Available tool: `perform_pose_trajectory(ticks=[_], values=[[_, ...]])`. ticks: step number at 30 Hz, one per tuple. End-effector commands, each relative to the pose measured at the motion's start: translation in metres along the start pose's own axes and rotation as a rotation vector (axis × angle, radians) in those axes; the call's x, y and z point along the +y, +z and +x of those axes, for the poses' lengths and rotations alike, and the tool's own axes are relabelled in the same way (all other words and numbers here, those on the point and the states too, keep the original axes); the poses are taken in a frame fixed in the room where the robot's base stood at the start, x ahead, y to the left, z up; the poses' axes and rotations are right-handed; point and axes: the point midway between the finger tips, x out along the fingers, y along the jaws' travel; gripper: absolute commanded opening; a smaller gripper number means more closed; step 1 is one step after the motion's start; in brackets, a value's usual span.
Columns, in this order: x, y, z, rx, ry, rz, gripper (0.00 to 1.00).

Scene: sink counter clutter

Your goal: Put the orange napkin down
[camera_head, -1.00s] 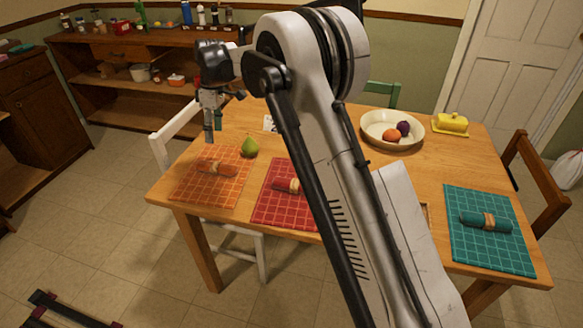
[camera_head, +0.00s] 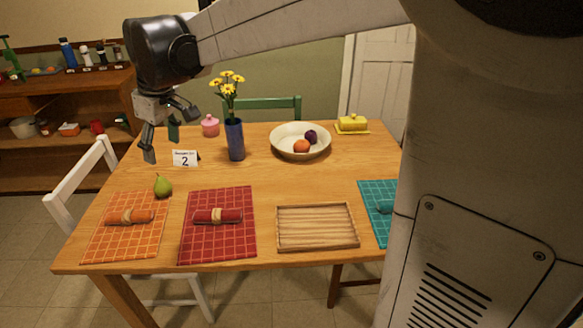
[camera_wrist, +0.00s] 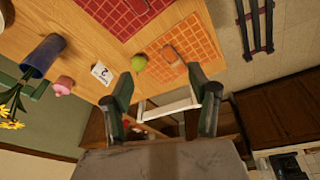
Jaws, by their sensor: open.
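The orange napkin (camera_head: 130,216) is a rolled cloth with a band around it. It lies on the orange checked placemat (camera_head: 112,246) at the left end of the table, and it also shows in the wrist view (camera_wrist: 172,57). My gripper (camera_head: 160,148) is open and empty. In the head view it appears above the table's far left side, up and to the right of the napkin and apart from it. In the wrist view the open fingers (camera_wrist: 168,92) show nothing between them but the white chair behind.
A green pear (camera_head: 162,186) sits beside the orange placemat. A number card (camera_head: 185,158), a blue vase of yellow flowers (camera_head: 235,140) and a fruit bowl (camera_head: 283,148) stand farther back. A red napkin (camera_head: 218,216) and a wooden tray (camera_head: 317,240) lie to the right.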

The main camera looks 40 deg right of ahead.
Motion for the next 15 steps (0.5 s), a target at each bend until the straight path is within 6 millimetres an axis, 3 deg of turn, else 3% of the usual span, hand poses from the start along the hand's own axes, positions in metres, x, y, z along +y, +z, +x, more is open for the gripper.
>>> perform_pose_trajectory(ticks=[1, 6, 15], values=[[-0.006, 0.018, -0.009, 0.012, 0.012, 0.026, 0.56], [-0.017, 0.066, -0.029, 0.059, 0.056, 0.128, 0.56], [-0.04, 0.15, -0.043, 0.152, 0.124, 0.306, 0.56]])
